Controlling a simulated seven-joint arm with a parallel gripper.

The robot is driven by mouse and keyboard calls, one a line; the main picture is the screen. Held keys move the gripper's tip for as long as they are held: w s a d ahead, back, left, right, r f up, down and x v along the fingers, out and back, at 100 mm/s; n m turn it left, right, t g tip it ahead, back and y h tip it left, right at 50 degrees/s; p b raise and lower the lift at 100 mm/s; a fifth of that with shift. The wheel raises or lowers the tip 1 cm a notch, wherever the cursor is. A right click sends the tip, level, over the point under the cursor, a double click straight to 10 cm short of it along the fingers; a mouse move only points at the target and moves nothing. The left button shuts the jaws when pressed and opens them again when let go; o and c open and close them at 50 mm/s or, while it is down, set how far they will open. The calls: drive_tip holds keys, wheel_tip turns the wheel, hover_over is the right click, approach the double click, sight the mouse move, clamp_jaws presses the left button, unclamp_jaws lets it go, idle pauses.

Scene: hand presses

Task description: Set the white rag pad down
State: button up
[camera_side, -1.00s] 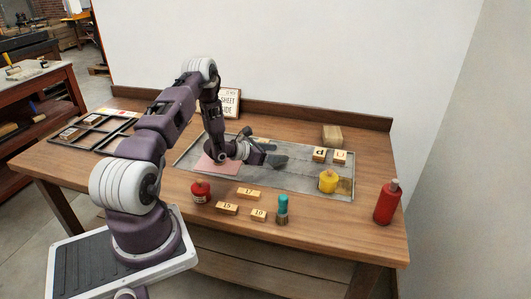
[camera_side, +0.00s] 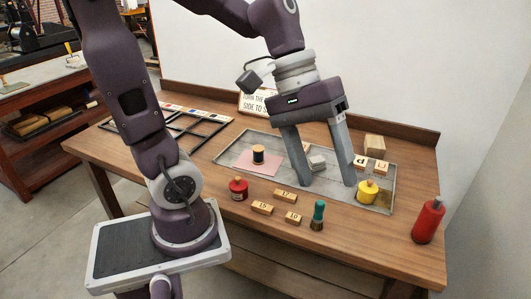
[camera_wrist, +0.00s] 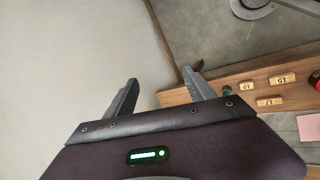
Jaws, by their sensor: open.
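A small whitish block (camera_side: 317,163), which looks like the white rag pad, rests on the grey metal tray (camera_side: 232,152). In the side view it shows between my gripper's two fingers, but they do not touch it. My gripper (camera_side: 327,182) points down, open and empty, in front of the tray in the picture; its height above the table is hard to judge. In the wrist view my gripper (camera_wrist: 160,80) has nothing between its fingers, and the pad is not seen there.
A yellow pot (camera_side: 367,191) sits at the tray's right end near lettered blocks (camera_side: 371,165). In front are a red pot (camera_side: 238,188), numbered wood blocks (camera_side: 262,208) and a teal-handled brush (camera_side: 318,215). A red bottle (camera_side: 428,220) stands at the right.

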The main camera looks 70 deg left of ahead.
drive_tip(key=s+a+m+t+y, duration=0.3)
drive_tip(key=s+a+m+y, duration=0.2)
drive_tip(key=s+m, duration=0.1)
drive_tip(key=shift+s+a+r+t, duration=0.2)
drive_tip(key=shift+s+r+t, duration=0.15)
drive_tip(key=shift+s, duration=0.45)
